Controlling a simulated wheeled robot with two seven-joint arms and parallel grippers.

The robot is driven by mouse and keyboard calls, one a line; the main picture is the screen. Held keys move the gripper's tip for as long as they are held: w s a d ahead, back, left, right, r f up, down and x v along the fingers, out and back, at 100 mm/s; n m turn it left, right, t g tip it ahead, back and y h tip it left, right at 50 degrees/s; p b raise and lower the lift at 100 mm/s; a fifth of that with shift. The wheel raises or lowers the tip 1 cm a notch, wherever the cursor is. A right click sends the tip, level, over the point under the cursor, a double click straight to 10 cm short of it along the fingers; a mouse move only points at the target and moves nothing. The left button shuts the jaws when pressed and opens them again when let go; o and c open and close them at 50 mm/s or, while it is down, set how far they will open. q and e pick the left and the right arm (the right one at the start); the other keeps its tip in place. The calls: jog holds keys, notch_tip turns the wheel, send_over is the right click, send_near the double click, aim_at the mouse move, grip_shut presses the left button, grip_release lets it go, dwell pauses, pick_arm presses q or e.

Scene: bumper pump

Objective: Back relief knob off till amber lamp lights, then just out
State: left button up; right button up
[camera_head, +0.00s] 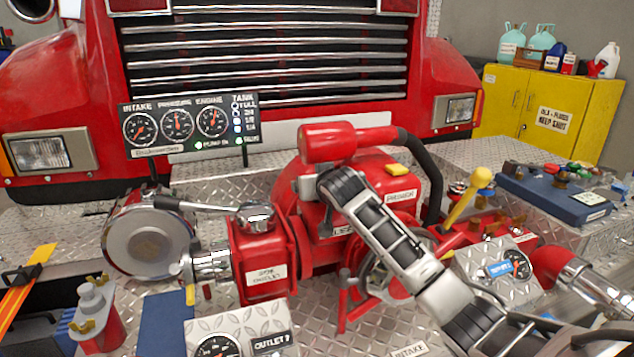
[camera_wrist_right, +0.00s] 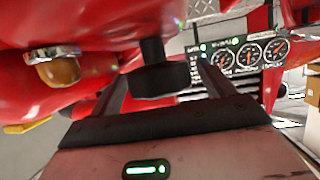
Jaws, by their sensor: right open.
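In the right wrist view a black knob (camera_wrist_right: 160,82) on a short dark stem hangs from the red pump body, wider at its lower end. My right gripper (camera_wrist_right: 158,92) is open, with one dark finger on each side of the knob; I cannot tell whether either touches it. A dull amber-brown lamp (camera_wrist_right: 62,71) in a chrome bezel sits left of the fingers, with no clear glow. In the head view my right arm crosses the red pump (camera_head: 378,172); its gripper, the knob and the lamp are hidden there. My left gripper is not in view.
A gauge panel (camera_head: 180,125) with green lights stands behind the pump and also shows in the wrist view (camera_wrist_right: 240,57). A black hose (camera_head: 428,165), a yellow-knobbed lever (camera_head: 467,195) and a chrome-capped outlet (camera_head: 150,240) crowd the pump. Tread plate surrounds it.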

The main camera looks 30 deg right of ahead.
jog(key=c, duration=1)
jog(key=shift+o, duration=0.2)
jog(key=shift+d+n+t+y, duration=0.1)
jog(key=shift+n+t+y, duration=0.2)
jog(key=shift+n+y, duration=1.6)
jog(key=shift+y, duration=0.2)
jog(key=o, duration=1)
jog(key=shift+c, duration=0.2)
